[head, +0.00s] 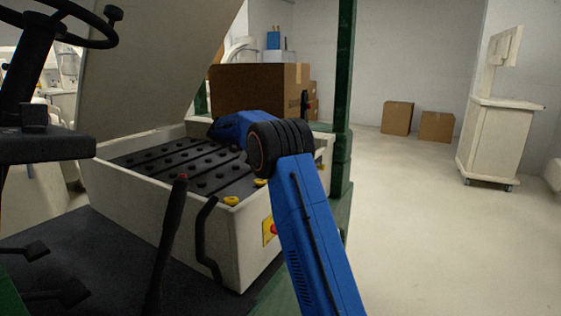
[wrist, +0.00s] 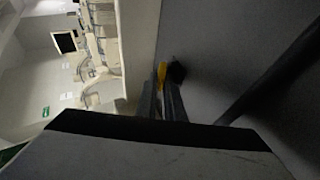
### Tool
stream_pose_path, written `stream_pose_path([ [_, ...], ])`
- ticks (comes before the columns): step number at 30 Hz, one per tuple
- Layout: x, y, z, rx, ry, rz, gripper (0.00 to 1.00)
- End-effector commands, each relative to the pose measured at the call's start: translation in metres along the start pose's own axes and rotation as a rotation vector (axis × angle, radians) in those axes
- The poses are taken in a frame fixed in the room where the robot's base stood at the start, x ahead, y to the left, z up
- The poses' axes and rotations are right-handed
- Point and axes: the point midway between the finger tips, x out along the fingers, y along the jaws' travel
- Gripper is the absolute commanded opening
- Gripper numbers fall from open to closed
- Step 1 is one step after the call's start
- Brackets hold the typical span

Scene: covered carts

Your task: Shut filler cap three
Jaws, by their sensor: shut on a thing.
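In the wrist view, my gripper (wrist: 166,97) is shut on a small yellow piece, which looks like a yellow cap (wrist: 161,73). A small black part (wrist: 177,72) sits right beside it. In the head view, the open battery box (head: 190,215) holds rows of black batteries (head: 175,160) with dark round caps. Two yellow caps (head: 231,201) (head: 260,182) show near its front right edge. My arm reaches over the far right of the box and hides my fingertips there. I cannot tell which cap is number three.
A raised cover (head: 150,65) leans over the box at left. A green post (head: 343,100) stands right of it. A steering wheel (head: 65,20) and levers are at left. Cardboard boxes (head: 255,88) lie behind. A white cart (head: 490,140) stands at right, with clear floor between.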

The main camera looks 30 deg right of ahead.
Motion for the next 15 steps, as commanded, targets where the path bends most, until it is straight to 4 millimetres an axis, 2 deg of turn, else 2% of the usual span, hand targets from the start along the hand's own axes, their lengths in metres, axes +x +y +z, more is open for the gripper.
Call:
stream_pose_path([
  [15,-0.0005,-0.0067,0.0,-0.047,0.002,0.111,0.0],
])
